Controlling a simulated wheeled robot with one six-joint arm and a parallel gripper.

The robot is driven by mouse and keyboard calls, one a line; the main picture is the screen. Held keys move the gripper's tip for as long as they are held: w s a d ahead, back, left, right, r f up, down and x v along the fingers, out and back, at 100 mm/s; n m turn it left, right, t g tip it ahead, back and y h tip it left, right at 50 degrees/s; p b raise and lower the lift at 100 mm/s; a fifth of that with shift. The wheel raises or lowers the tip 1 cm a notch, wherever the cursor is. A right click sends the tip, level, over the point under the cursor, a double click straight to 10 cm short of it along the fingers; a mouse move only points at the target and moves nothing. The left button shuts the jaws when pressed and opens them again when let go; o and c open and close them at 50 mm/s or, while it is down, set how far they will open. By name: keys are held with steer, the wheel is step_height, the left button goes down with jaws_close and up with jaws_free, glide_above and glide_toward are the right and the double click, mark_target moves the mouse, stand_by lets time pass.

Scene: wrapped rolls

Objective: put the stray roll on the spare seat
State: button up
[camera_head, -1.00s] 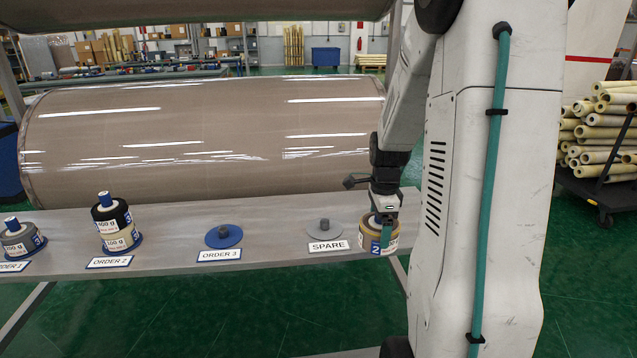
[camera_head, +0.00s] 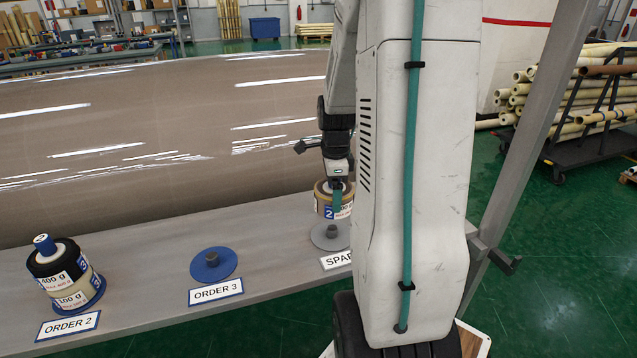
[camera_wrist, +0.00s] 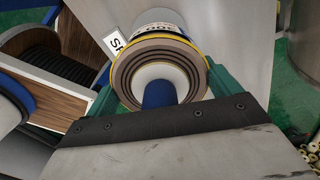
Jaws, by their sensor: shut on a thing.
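The stray roll (camera_head: 325,205), tan with a yellow edge and a blue-and-white label, is held upright at the spare seat (camera_head: 327,238). That seat is a grey disc with a short peg, bare and partly hidden by my arm. The roll shows just above the peg in the head view; the exact gap is unclear. My gripper (camera_head: 337,195) points down, shut on the roll. In the wrist view the roll (camera_wrist: 128,75) shows brown wound layers, a pale core and a blue plug, between green fingers. The SPARE label (camera_head: 337,261) is partly covered by my arm.
The ORDER 3 seat (camera_head: 214,265) is an empty blue disc to the left. Stacked rolls (camera_head: 62,270) stand at ORDER 2. A huge wrapped roll (camera_head: 160,140) lies behind the bench (camera_head: 150,295). A post (camera_head: 540,110) and a cart of tubes stand right.

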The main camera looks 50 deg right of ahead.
mark_target(332, 227)
steer(key=shift+f, duration=4.75)
steer(key=o, duration=0.9)
steer(key=shift+o, duration=0.2)
step_height(332, 227, up, 8)
steer(key=shift+f, duration=0.1)
